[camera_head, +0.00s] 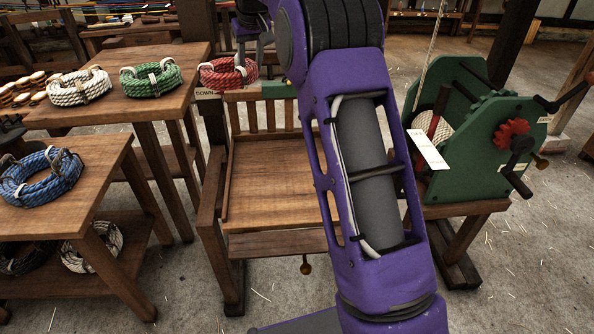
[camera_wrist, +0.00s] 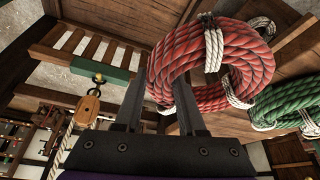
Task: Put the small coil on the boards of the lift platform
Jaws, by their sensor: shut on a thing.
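A red rope coil with white ties (camera_head: 228,73) is in my gripper, which in the wrist view (camera_wrist: 163,85) is shut on the side of the ring, one finger inside the coil's opening. In the head view my arm's purple link hides part of the scene, and the wrist hangs behind it, just above the coil. The lift platform (camera_head: 272,185) has bare brown boards in the middle of the head view, with a slatted rail at its back. The coil is at the far left of the platform, near the rail and a "DOWN" label.
A green coil (camera_head: 151,78) and a white coil (camera_head: 79,86) lie on the table at left; the green one is close to the held coil in the wrist view. A blue coil (camera_head: 41,176) lies on a nearer table. A green winch (camera_head: 470,130) stands right of the platform.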

